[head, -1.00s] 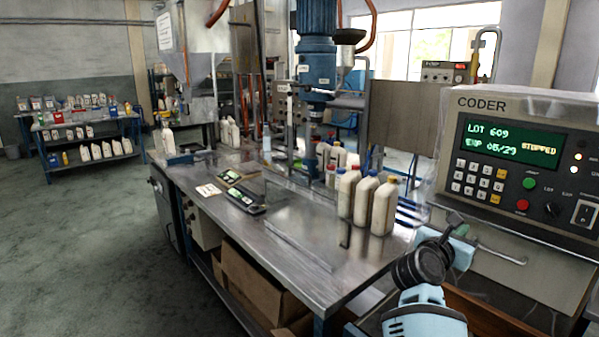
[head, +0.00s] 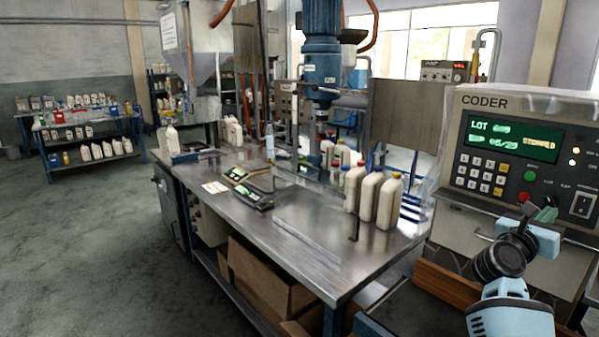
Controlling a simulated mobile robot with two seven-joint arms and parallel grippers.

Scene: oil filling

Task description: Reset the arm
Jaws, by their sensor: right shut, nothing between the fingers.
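My right arm comes in from the bottom right, with a pale blue shell and a black wrist joint. Its gripper (head: 541,212) is shut and empty, in front of the lower panel of the coder machine (head: 478,103). The coder's green screen shows a lot line and a word that looks like "STOPPED". My left gripper is out of view.
Several cream bottles (head: 389,203) stand at the right of the steel table (head: 300,240). Two dark scales (head: 250,197) lie mid-table. A blue filling machine (head: 321,62) rises behind. Cardboard boxes (head: 262,275) sit below. Clear floor (head: 90,240) lies at left.

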